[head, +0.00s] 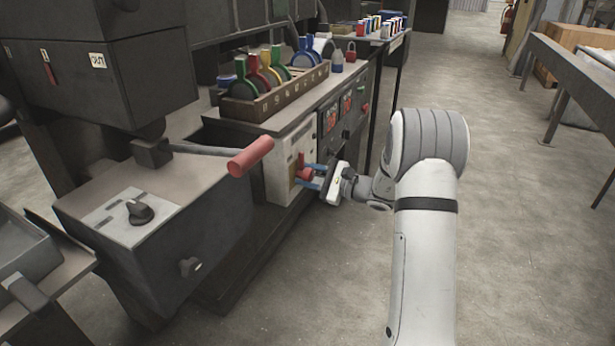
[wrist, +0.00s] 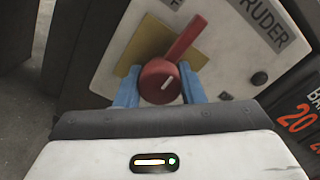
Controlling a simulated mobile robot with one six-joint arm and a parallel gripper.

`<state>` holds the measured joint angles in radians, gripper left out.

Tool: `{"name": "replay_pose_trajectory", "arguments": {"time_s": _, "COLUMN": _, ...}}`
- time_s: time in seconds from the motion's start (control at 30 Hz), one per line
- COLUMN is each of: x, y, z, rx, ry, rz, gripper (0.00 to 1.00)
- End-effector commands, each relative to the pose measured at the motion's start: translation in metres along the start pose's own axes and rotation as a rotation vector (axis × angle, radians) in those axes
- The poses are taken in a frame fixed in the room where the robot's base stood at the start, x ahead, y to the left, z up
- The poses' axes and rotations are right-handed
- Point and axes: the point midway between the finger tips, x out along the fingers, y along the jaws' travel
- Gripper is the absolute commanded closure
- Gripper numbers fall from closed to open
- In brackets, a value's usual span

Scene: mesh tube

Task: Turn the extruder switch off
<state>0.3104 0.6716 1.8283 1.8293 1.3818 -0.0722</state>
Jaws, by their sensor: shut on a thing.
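The extruder switch is a red rotary knob with a red handle (wrist: 162,80) on a yellow plate (wrist: 140,45). It sits on a white panel with a label ending in "RUDER". In the head view the red switch (head: 305,174) is on the front of the dark machine. My gripper (wrist: 160,86) has its blue fingers on both sides of the round knob, shut on it. It also shows in the head view (head: 311,176). The handle points up and to the right in the wrist view. Part of the label is cut off by the frame edge.
A red-gripped lever (head: 250,157) sticks out left of the switch panel. A wooden rack (head: 272,97) with coloured round-handled items stands on top of the machine. Red number displays (head: 330,119) are right of the panel. The floor (head: 520,230) to the right is clear.

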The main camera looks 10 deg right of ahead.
Motion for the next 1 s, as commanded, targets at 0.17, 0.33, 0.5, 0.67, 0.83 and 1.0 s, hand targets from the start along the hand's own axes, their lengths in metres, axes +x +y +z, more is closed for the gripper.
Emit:
{"name": "replay_pose_trajectory", "arguments": {"time_s": 0.17, "x": -0.001, "y": 0.000, "z": -0.001, "rx": 0.000, "ry": 0.002, "rz": 0.000, "gripper": 0.64}}
{"name": "replay_pose_trajectory", "arguments": {"time_s": 0.33, "x": -0.001, "y": 0.000, "z": -0.001, "rx": 0.000, "ry": 0.001, "rz": 0.000, "gripper": 0.50}}
{"name": "replay_pose_trajectory", "arguments": {"time_s": 0.5, "x": 0.000, "y": 0.000, "z": 0.000, "rx": 0.001, "ry": 0.000, "rz": 0.000, "gripper": 0.43}}
{"name": "replay_pose_trajectory", "arguments": {"time_s": 0.67, "x": -0.001, "y": 0.000, "z": 0.000, "rx": 0.001, "ry": 0.000, "rz": 0.000, "gripper": 0.43}}
{"name": "replay_pose_trajectory", "arguments": {"time_s": 0.83, "x": -0.019, "y": -0.002, "z": 0.001, "rx": 0.003, "ry": 0.002, "rz": -0.002, "gripper": 0.43}}
{"name": "replay_pose_trajectory", "arguments": {"time_s": 1.0, "x": -0.049, "y": -0.002, "z": 0.001, "rx": 0.003, "ry": 0.003, "rz": -0.003, "gripper": 0.43}}
